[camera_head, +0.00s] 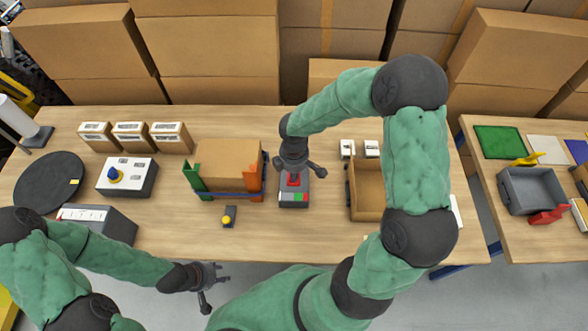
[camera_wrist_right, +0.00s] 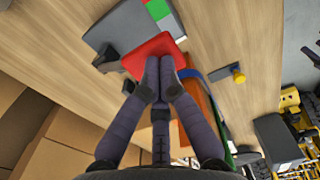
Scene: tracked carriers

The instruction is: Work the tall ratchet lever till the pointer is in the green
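The ratchet device (camera_head: 294,203) is a grey box near the middle of the table, with a red part (camera_head: 293,179) and a red, white and green scale (camera_head: 295,197). I cannot make out the pointer. My right gripper (camera_head: 297,172) is just above the device's far part. In the right wrist view its fingertips (camera_wrist_right: 159,74) are drawn together against or just in front of the red part (camera_wrist_right: 152,50). I cannot tell whether anything is between them. The green patch also shows there (camera_wrist_right: 157,9). My left gripper (camera_head: 212,282) hangs off the table's front edge, empty, fingers spread.
Left of the device stands a brown box (camera_head: 228,163) between green and orange brackets, with a yellow-knobbed part (camera_head: 228,217) in front. An open carton (camera_head: 367,205) stands to the right. Farther left are a white panel with a blue knob (camera_head: 127,177) and a dark disc (camera_head: 48,180).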

